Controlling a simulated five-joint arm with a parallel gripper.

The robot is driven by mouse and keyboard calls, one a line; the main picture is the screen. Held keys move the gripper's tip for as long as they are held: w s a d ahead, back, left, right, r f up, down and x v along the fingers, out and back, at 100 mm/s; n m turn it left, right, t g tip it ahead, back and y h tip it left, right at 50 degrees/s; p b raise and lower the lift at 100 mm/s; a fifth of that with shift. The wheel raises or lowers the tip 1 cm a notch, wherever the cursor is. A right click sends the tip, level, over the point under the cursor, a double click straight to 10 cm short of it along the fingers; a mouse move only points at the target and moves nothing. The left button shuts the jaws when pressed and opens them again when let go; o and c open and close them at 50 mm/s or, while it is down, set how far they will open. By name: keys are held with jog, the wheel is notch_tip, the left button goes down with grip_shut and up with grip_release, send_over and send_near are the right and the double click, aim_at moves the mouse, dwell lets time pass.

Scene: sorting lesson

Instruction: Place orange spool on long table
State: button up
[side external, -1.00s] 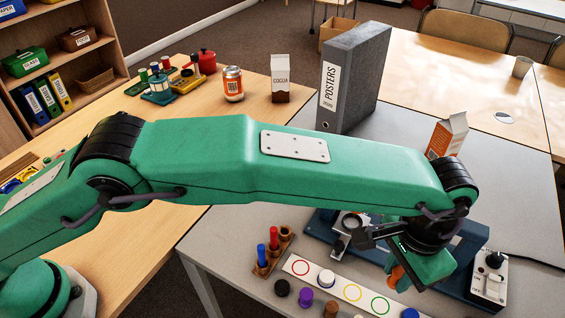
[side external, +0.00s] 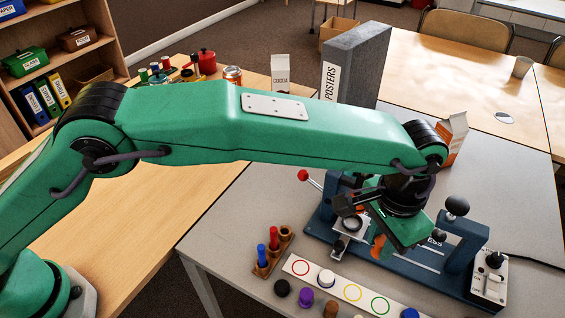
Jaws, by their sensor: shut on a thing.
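The orange spool (side external: 378,247) is partly visible below the green jaw of my gripper (side external: 386,243), which is shut on it. My gripper hangs over the dark blue press (side external: 420,262) on the grey table (side external: 225,243); the gap between spool and press is hard to judge. My jaws hide much of the spool. A wooden table (side external: 150,225) runs along the left, and another wooden table (side external: 445,75) stands at the back right. I cannot tell which table is the long one.
A ring-marked strip (side external: 352,292) lies in front, with a white spool (side external: 326,277) on it and several spools nearby. A peg rack (side external: 272,250), a control box (side external: 489,282), a grey binder (side external: 357,65) and an orange-white carton (side external: 453,138) stand around.

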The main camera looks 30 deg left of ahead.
jog(key=w+a+r+n, duration=0.2)
jog(key=w+a+r, duration=0.15)
jog(key=a, duration=1.25)
jog(key=w+a+r+n, duration=0.2)
jog(key=a+r+n, duration=0.15)
jog(key=a, duration=1.15)
jog(key=w+a+r+n, duration=0.2)
jog(key=w+a+r, duration=0.15)
jog(key=a, duration=1.25)
jog(key=s+a+f+n, duration=0.4)
jog(key=a+f+n, duration=0.6)
jog(key=a+n, duration=0.5)
jog(key=shift+a+f+n, duration=0.2)
jog(key=shift+f+n, duration=0.15)
jog(key=shift+f, duration=0.05)
jog(key=a+f, duration=0.2)
jog(key=a, duration=0.2)
jog(key=a+f, duration=0.2)
jog(key=a, duration=0.1)
jog(key=a+f, duration=0.3)
jog(key=a, duration=0.1)
jog(key=shift+s+a, duration=0.1)
jog(key=shift+a, duration=0.25)
jog(key=shift+f, duration=2)
